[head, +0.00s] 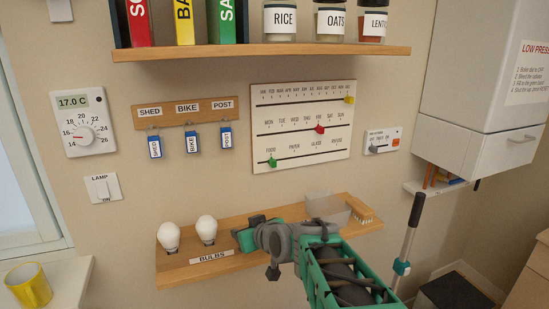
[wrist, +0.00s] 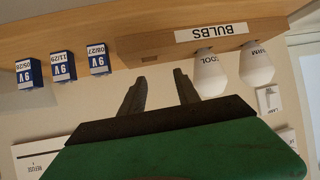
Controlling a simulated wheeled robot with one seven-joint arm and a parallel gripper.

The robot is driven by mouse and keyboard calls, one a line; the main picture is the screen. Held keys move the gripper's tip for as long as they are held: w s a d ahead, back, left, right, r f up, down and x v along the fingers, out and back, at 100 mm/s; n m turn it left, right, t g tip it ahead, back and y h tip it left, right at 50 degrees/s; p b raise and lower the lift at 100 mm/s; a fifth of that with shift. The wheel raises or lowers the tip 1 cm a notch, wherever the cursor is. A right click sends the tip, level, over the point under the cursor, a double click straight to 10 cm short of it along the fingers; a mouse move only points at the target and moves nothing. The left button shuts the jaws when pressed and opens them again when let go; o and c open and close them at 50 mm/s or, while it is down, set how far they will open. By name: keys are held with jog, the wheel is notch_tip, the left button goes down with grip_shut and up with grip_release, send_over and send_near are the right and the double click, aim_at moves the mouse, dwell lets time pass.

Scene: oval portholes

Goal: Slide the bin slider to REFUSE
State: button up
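The white slider board (head: 300,104) hangs on the wall in the head view, with rows for months, days and bins. Its lowest slot has a green knob (head: 272,162) at the left end, by FOOD. The label at that row's right end is too small to read there. In the wrist view, which is upside down, a corner of the board (wrist: 38,152) shows a label that seems to read REFUSE. My gripper (wrist: 160,77) is open and empty, its fingers apart. In the head view it is low by the bulb shelf, below the board; its fingertips are unclear there.
The bulb shelf (head: 190,272) carries two bulbs (head: 206,229) and, in the wrist view, several 9V batteries (wrist: 62,66). A key rack (head: 186,112) is left of the board, a small panel (head: 383,140) right, and an upper shelf (head: 260,52) above.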

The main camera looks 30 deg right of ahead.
jog(key=w+d+r+t, duration=0.3)
jog(key=d+r, duration=0.2)
jog(key=d, duration=0.1)
jog(key=m+t+h+p, duration=0.2)
jog(key=t+h, duration=0.1)
send_near(274, 164)
jog(key=w, duration=0.2)
jog(key=w+p, duration=0.1)
jog(key=w, duration=0.1)
jog(key=w+p, duration=0.1)
jog(key=w, duration=0.1)
jog(key=w+d, duration=0.1)
jog(key=w, duration=0.1)
jog(key=shift+w+d+r+p, duration=0.1)
jog(key=shift+w+p, duration=0.25)
jog(key=shift+p, duration=0.05)
jog(key=shift+w+d, duration=0.1)
jog(key=shift+w, duration=0.25)
grip_shut()
